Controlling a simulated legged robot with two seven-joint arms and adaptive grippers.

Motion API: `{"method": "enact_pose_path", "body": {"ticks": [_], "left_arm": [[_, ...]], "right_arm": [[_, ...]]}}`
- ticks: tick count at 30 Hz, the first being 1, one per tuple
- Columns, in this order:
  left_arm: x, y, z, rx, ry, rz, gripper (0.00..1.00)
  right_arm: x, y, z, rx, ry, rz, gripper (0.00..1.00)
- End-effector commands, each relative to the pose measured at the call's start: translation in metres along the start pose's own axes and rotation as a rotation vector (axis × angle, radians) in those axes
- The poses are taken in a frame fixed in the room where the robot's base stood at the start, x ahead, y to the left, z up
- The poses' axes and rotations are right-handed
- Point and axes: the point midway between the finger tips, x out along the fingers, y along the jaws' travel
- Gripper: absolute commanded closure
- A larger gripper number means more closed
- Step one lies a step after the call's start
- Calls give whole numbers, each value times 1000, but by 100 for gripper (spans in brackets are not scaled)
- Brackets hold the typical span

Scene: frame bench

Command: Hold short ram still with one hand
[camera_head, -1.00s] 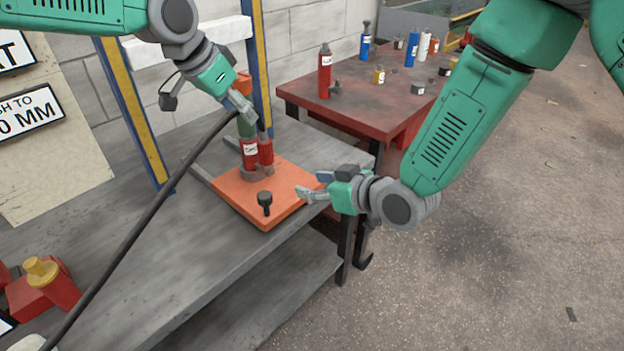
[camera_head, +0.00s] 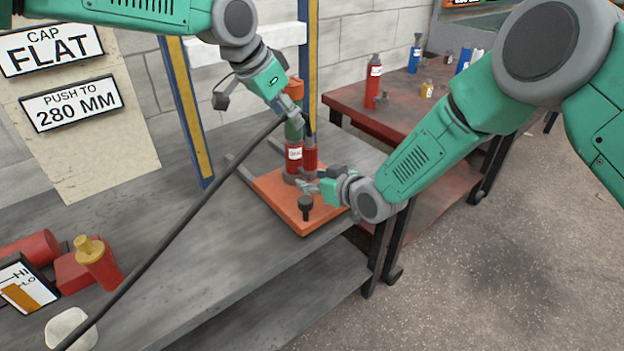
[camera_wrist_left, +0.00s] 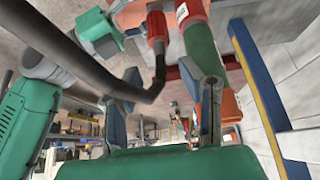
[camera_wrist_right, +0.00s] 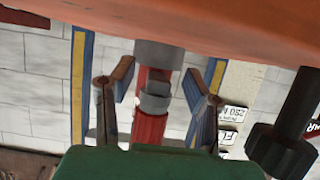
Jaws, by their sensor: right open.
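The short ram (camera_head: 293,163) stands upright on an orange plate (camera_head: 325,216). Its body is red with a white label, a green section above and an orange top. A black hose (camera_head: 200,202) runs to a red fitting (camera_head: 310,156) beside it. My left gripper (camera_head: 292,108) is by the ram's upper part; in the left wrist view its fingers (camera_wrist_left: 165,80) are apart, with the hose end between them and the ram's green section (camera_wrist_left: 203,45) beside one finger. My right gripper (camera_head: 306,187) is low at the ram's base, open, red parts (camera_wrist_right: 150,125) showing between its fingers.
A blue-and-yellow frame (camera_head: 190,110) rises behind. Red parts (camera_head: 95,262) lie at the bench's left. A red table (camera_head: 350,98) with bottles stands behind right.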

Motion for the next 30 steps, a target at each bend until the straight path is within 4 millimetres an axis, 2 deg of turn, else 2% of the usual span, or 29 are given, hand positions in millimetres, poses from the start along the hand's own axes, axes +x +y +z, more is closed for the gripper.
{"method": "enact_pose_path", "body": {"ticks": [9, 10, 13, 14, 30], "left_arm": [[0, 0, 0, 1, 0, 0, 66], [0, 0, 0, 1, 0, 0, 66], [0, 0, 0, 1, 0, 0, 66], [0, 0, 0, 1, 0, 0, 66], [0, 0, 0, 0, 0, 0, 66]], "right_arm": [[3, 0, 0, 0, 0, 0, 57], [3, 0, 0, 0, 0, 0, 60], [3, 0, 0, 0, 0, 0, 96], [3, 0, 0, 0, 0, 0, 100], [3, 0, 0, 0, 0, 1, 100]]}}
